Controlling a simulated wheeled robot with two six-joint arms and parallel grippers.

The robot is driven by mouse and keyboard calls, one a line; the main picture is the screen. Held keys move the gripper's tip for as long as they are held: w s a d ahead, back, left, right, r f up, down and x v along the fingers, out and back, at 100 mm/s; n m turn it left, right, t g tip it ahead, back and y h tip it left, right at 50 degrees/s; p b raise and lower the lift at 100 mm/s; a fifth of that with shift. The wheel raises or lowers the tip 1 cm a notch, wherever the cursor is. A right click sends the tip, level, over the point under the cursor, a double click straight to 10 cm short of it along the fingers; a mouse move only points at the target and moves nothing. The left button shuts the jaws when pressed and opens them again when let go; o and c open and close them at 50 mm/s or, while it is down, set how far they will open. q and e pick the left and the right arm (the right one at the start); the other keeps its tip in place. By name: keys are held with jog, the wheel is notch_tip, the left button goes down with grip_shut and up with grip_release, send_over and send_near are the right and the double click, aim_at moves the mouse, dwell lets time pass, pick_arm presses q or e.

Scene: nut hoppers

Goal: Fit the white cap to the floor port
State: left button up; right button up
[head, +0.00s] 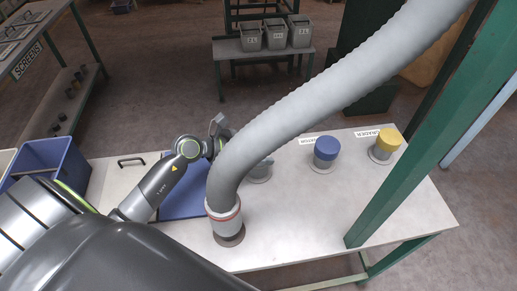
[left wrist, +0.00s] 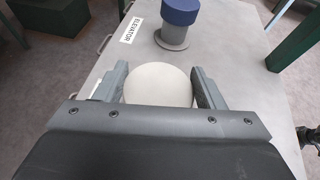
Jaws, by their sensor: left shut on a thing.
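My left gripper (left wrist: 160,85) is shut on the white cap (left wrist: 160,84), which shows as a pale round top between the two fingers in the left wrist view. In the head view the hose hides most of this gripper and the cap; only a grey fingertip (head: 265,162) shows past the hose. A round port flange (head: 259,178) lies right below that fingertip, its label hidden. I cannot tell whether the cap touches this port.
A thick grey hose (head: 310,100) arches across the white table (head: 300,225) and ends in a front port. A blue-capped port (head: 326,150), labelled ELEVATOR (left wrist: 131,30), and a yellow-capped port (head: 388,142) stand to the right. A green post (head: 425,130) rises at the right.

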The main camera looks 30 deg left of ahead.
pick_arm(q)
jog(key=o, duration=1.2)
jog(key=shift+s+a+r, duration=0.15)
jog(key=shift+s+a, duration=0.3)
jog(key=shift+a, duration=0.05)
jog(key=v, duration=1.6)
jog(key=shift+r+p, duration=0.2)
jog(key=shift+p, duration=0.2)
